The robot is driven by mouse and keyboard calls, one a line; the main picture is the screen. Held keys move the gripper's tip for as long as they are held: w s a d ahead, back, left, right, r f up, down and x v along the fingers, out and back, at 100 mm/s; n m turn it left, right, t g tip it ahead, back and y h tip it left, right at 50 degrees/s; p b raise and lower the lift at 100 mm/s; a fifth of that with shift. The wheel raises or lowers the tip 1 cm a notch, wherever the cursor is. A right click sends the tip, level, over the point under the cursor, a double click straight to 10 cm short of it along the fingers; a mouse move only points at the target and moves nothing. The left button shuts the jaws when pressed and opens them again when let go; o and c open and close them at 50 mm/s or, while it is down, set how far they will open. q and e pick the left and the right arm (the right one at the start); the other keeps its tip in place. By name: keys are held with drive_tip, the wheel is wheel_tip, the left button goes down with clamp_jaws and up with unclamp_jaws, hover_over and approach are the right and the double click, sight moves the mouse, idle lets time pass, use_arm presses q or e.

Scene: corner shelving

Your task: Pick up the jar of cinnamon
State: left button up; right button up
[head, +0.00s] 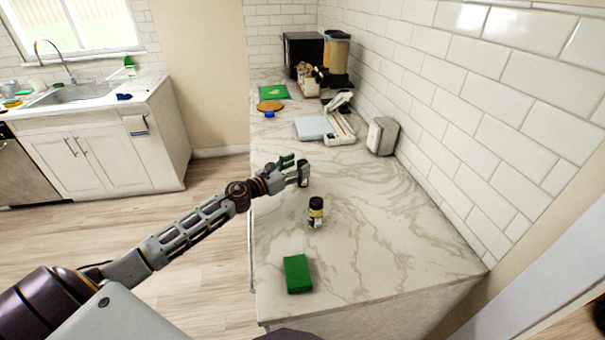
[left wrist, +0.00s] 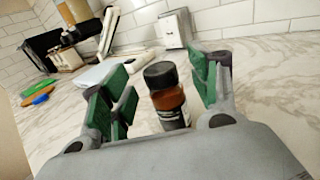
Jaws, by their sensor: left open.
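A small jar with a black lid and reddish-brown contents (left wrist: 168,98) stands upright on the marble counter; it looks like the cinnamon, though its label is too small to read. My left gripper (head: 296,168) is open, with its green-padded fingers on either side of this jar. In the left wrist view the jar shows between the spread fingers (left wrist: 162,84), with gaps on both sides. In the head view the jar (head: 305,178) is partly hidden by a finger. My right gripper is not in view.
A second black-lidded jar with a yellowish label (head: 316,213) stands nearer on the counter (head: 390,240). A green block (head: 298,274) lies near the front end.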

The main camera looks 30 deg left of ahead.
use_arm(q)
drive_tip(key=shift+w+d+r, duration=0.1)
drive_tip(key=shift+w+d, duration=0.05)
drive_tip(key=shift+w, duration=0.65)
drive_tip(key=shift+w+d+p, duration=0.25)
drive_tip(key=shift+w+p, duration=0.05)
drive_tip(key=shift+w, duration=0.1)
drive_tip(key=shift+w+d, duration=0.1)
drive_tip(key=shift+w, duration=0.1)
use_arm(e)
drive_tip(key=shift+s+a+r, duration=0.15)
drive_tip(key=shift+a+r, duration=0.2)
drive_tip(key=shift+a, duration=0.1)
use_arm(q)
drive_tip(key=c, duration=1)
drive_tip(key=shift+c, duration=0.7)
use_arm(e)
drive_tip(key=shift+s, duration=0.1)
